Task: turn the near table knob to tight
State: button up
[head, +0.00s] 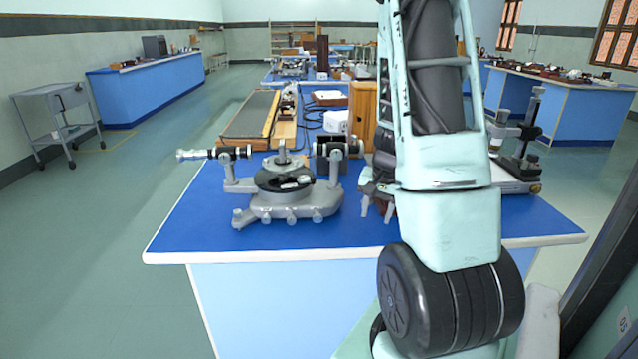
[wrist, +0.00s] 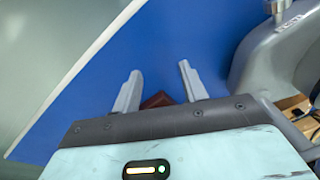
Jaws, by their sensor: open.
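A grey spectrometer (head: 262,205) with a black round table (head: 284,181) stands on the blue bench in the head view. Several small grey knobs (head: 291,217) stick out along its near lower edge; I cannot tell which is the near table knob. My gripper (wrist: 158,78) shows in the wrist view with its two grey fingers apart over the blue bench top. A small dark red piece (wrist: 157,100) shows between the finger bases; I cannot tell what it is. A grey cast body (wrist: 262,62) lies to the right, apart from the fingers.
The near bench (head: 185,233) has a white edge; its front left is bare. A second instrument stands partly behind my arm. A wooden box (head: 362,108), a white box (head: 335,121) and cables lie farther back. A trolley (head: 55,110) stands on the floor at left.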

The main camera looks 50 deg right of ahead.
jog(key=w+a+r+n+t+h+p, duration=0.1)
jog(key=w+a+r+n+p, duration=0.15)
jog(key=a+r+p, duration=0.8)
jog(key=w+a+r+n+t+h+p, duration=0.1)
jog(key=w+a+r+n+t+p, duration=0.3)
jog(key=p, duration=1.3)
jog(key=m+g+b, duration=0.2)
jog(key=b, duration=0.1)
send_near(319, 215)
jog(key=x, duration=0.8)
jog(key=shift+w+f, duration=0.25)
jog(key=shift+f, duration=0.1)
grip_shut()
jog(key=shift+f, duration=0.1)
